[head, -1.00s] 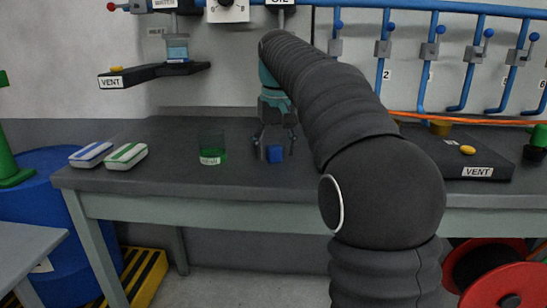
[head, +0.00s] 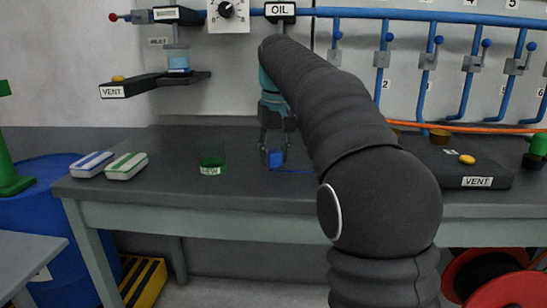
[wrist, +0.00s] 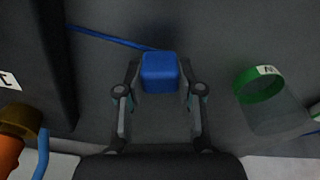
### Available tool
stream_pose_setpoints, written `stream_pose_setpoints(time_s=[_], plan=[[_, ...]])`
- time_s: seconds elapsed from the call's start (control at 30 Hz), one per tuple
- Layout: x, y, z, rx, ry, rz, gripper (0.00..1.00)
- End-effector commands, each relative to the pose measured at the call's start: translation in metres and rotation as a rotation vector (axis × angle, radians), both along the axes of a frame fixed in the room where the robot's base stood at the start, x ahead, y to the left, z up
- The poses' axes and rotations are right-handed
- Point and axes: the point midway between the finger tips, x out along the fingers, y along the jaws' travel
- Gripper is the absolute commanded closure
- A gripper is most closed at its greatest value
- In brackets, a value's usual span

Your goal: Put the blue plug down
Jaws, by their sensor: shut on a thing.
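In the wrist view the plug (wrist: 160,72) sits at the fingertips, with one finger on each side. My gripper is shut on it and points down. Whether the plug's underside touches the bench is hard to tell.
A clear jar with a green band (head: 212,160) stands left of my gripper. Two striped pads (head: 126,166) lie further left. A dark box labelled VENT (head: 474,170) sits at the bench's right. Bare bench (head: 180,190) lies around the jar.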

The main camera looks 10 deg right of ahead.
Motion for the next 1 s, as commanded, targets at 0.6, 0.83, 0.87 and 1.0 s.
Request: stream_pose_setpoints(time_s=[0.6,0.83,0.87,1.0], plan=[[-0.036,-0.087,0.085,0.0,-0.002,-0.003,1.0],[-0.043,-0.105,0.096,0.0,-0.001,-0.001,1.0],[-0.044,-0.106,0.096,0.0,-0.001,0.0,1.0],[-0.045,-0.108,0.097,0.0,-0.001,0.0,1.0]])
